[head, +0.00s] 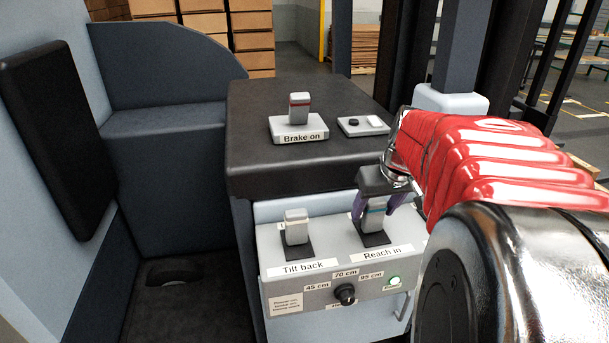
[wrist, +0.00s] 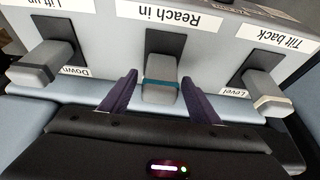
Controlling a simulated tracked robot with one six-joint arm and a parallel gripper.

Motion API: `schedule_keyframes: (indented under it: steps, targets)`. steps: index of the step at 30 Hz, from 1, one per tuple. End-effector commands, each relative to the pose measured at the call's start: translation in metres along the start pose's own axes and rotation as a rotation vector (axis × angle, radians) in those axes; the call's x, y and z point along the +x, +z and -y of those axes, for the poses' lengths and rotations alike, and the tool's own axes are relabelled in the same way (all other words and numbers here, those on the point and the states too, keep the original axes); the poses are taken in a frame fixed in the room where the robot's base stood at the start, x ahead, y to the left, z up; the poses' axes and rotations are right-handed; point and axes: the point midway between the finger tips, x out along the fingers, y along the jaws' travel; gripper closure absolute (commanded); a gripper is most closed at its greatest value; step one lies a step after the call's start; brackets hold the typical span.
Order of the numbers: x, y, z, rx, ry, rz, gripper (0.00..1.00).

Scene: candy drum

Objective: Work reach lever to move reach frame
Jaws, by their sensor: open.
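The reach lever is a grey block lever with a teal band, in a black slot above the "Reach in" label. In the head view the reach lever (head: 374,216) is partly covered by my gripper (head: 374,206). In the wrist view the reach lever (wrist: 160,80) stands between the two purple fingers of my gripper (wrist: 160,88). The fingers are open, one on each side of the lever, with visible gaps near the tips. The reach frame cannot be made out for certain.
The tilt lever (head: 296,228) stands to the left, and the lift lever (wrist: 45,65) shows on the other side in the wrist view. A black console top (head: 300,120) with a brake lever (head: 299,108) rises behind. A round black knob (head: 345,293) is on the panel front.

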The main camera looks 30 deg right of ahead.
Motion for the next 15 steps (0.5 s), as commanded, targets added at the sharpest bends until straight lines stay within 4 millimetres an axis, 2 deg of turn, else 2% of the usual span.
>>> schedule_keyframes:
  steps: [3,15]
  targets:
    - [-0.0002,0.0001,0.0000,0.000,0.000,0.000,0.45]
    - [-0.0004,0.0001,-0.0001,0.000,0.000,0.000,0.73]
